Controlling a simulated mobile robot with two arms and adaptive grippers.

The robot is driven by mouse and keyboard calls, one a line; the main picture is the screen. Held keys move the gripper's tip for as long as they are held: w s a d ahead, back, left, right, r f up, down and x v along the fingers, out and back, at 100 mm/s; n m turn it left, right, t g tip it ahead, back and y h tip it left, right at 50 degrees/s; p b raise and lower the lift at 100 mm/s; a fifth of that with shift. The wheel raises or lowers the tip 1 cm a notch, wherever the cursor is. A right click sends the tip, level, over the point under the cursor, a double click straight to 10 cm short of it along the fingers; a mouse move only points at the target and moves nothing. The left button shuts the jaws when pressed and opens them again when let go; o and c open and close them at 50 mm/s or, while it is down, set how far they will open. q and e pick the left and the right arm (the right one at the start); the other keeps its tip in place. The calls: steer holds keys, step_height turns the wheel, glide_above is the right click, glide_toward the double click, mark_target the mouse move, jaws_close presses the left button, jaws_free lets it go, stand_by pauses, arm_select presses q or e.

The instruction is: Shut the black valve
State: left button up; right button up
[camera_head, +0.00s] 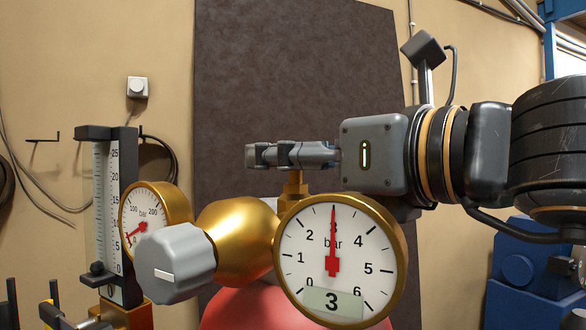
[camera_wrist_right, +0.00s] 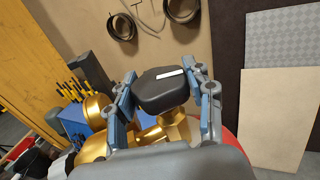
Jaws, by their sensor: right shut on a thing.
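The black valve knob (camera_wrist_right: 164,90) shows in the wrist view, with a white mark on its top face, above a brass body (camera_wrist_right: 176,130). My right gripper (camera_wrist_right: 163,82) has one finger on each side of it and is shut on it. In the head view my right gripper (camera_head: 268,155) comes in from the right, lying level above a brass stem (camera_head: 295,185). There its fingers hide the black knob. My left gripper is not in view.
A large brass gauge (camera_head: 375,245) below my right gripper reads about 3 bar. A grey knob (camera_head: 175,265), a smaller gauge (camera_head: 160,208) near 0 and a scaled tube (camera_head: 113,190) stand to the left. A red rounded body (camera_head: 240,308) lies below.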

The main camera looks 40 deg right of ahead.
steer(key=o, duration=1.2)
steer(key=s, duration=0.4)
steer(key=s+d, duration=0.1)
steer(key=s, duration=0.7)
steer(key=shift+d, duration=0.35)
